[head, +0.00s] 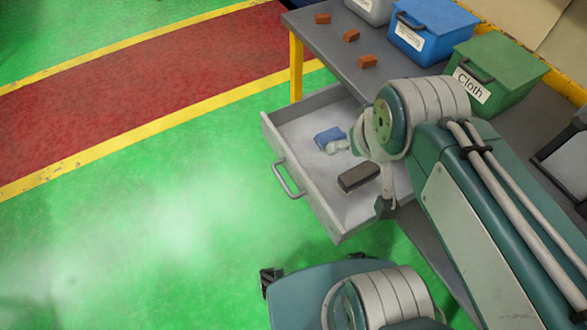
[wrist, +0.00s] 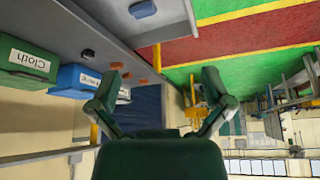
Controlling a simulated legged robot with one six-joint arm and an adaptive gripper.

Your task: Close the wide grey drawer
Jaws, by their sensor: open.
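The wide grey drawer (head: 296,124) stands pulled out from under the grey workbench in the head view. Its grey bar handle (head: 288,178) is on the front panel, facing left. Inside lie a blue item (head: 328,136), small pale items (head: 338,147) and a dark block (head: 358,177). The drawer also shows along the top of the wrist view (wrist: 172,22), which is upside down. My gripper (wrist: 162,75) is open, with nothing between its fingers. In the head view my arm reaches over the drawer's right part and mostly hides the gripper. I see no contact with the handle.
On the workbench (head: 340,50) stand a blue bin (head: 432,30) and a green Cloth bin (head: 497,68), with several red-brown blocks (head: 351,35). A yellow leg (head: 296,66) supports its corner. The green floor (head: 140,240) left of the drawer is clear.

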